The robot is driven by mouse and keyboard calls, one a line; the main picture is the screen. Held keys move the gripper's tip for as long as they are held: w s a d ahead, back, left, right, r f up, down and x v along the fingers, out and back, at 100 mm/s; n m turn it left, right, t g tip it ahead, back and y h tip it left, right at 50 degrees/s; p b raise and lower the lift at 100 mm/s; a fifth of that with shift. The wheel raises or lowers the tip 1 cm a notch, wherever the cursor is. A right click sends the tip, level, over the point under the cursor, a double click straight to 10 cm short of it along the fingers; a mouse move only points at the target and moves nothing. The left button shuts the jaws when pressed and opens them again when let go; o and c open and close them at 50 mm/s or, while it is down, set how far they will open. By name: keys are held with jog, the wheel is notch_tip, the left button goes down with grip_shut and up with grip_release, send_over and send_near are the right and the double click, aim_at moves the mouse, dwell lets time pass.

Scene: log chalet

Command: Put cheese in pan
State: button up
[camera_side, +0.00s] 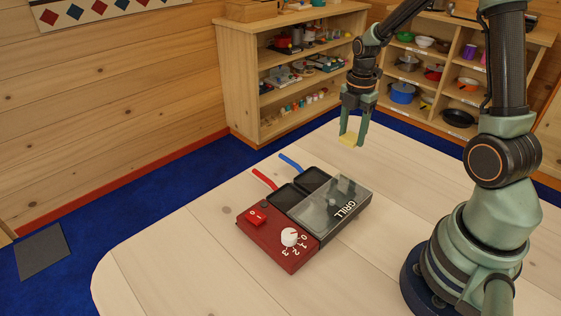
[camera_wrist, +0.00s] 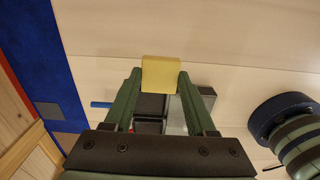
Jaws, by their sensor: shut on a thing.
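The cheese (camera_side: 349,139) is a small yellow slab held between the fingertips of my gripper (camera_side: 353,132), above the table. In the wrist view the cheese (camera_wrist: 160,73) sits between the two green fingers of my gripper (camera_wrist: 158,80). Two small dark square pans lie at the back of the grill, lower than my gripper and to its left: one with a red handle (camera_side: 264,178) and one with a blue handle (camera_side: 291,163). Both pans look empty. In the wrist view the pans are partly hidden behind my gripper.
The red grill base (camera_side: 277,244) has a white dial (camera_side: 290,237) and a red switch (camera_side: 256,218). A clear GRILL cover (camera_side: 332,205) lies beside the pans. The pale table (camera_side: 185,262) is clear around it. Wooden shelves (camera_side: 245,80) stand behind the table.

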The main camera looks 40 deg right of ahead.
notch_tip(320, 180, up, 10)
jog(key=r+n, duration=0.2)
jog(key=n, duration=0.7)
send_over(314, 182)
notch_tip(314, 182, down, 20)
jog(key=shift+r, duration=0.1)
jog(key=o, duration=1.1)
jog(key=shift+c, duration=0.2)
